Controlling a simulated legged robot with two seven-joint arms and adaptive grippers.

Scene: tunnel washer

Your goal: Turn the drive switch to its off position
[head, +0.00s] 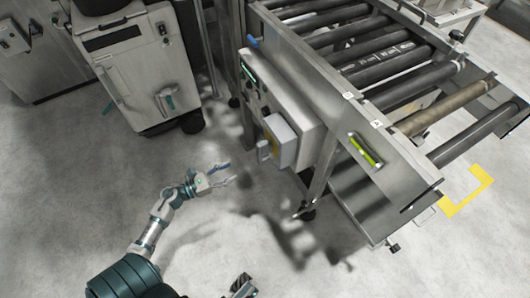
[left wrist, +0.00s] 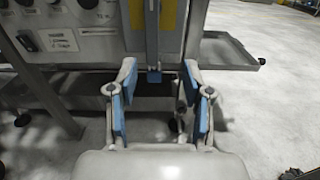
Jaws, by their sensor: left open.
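My left gripper (head: 224,174) is open and empty, in front of the conveyor's side and apart from it. In the left wrist view its two blue-padded fingers (left wrist: 158,98) stand wide apart. A grey box with a yellowish side (head: 284,142) and a small handle (head: 264,150) sticks out from the control panel (head: 262,92), to the upper right of the gripper. In the left wrist view the panel (left wrist: 100,45) shows round knobs at its top and a black switch (left wrist: 28,42) beside a label. I cannot tell which control is the drive switch. A dark part, likely my right gripper (head: 243,287), shows at the bottom edge.
The roller conveyor (head: 375,62) fills the upper right; its legs stand close to the box. A grey wheeled cabinet (head: 135,75) stands at upper left. The floor (head: 75,190) around my left arm is clear. A metal tray (left wrist: 225,52) shows behind the fingers.

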